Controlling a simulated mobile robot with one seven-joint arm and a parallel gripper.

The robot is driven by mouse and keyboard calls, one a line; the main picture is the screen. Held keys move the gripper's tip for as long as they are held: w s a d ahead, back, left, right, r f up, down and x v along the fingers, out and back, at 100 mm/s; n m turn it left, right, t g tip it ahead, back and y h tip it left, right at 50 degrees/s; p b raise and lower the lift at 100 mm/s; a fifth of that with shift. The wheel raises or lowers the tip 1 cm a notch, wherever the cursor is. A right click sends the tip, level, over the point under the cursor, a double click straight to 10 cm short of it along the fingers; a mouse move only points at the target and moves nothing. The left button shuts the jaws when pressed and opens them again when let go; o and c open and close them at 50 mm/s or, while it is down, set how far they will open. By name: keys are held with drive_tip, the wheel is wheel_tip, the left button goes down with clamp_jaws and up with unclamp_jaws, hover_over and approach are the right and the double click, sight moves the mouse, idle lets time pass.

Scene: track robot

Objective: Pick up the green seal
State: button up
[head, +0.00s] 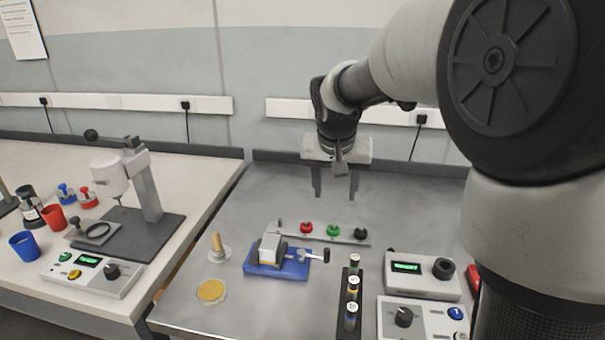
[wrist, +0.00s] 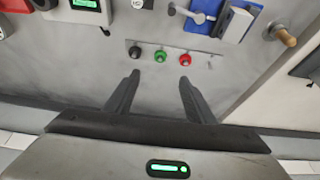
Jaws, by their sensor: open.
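The green seal (head: 333,231) is a small round knob on a grey rail (head: 290,233) on the metal bench, between a red seal (head: 306,227) and a black seal (head: 360,234). In the wrist view the green seal (wrist: 160,56) lies just beyond the fingertips, roughly centred between them. My gripper (head: 336,194) is open and empty, its two fingers pointing down, above the bench and on the wall side of the rail. It also shows in the wrist view (wrist: 160,79), with the fingers apart and not touching any seal.
In front of the rail are a blue vise (head: 262,262), a black rack with vials (head: 343,317) and a control box (head: 422,276). A wooden-handled tool (head: 217,246) and a yellow dish (head: 211,291) stand left. The bench behind the rail is clear up to the wall.

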sight(334, 226)
drive_tip(key=b+x, duration=0.4)
drive_tip(key=x, duration=1.4)
drive_tip(key=shift+w+r+b, duration=0.15)
drive_tip(key=shift+w+b, duration=0.05)
drive_tip(key=shift+b, duration=0.1)
drive_tip(key=shift+c, duration=0.4)
drive_tip(key=c, duration=1)
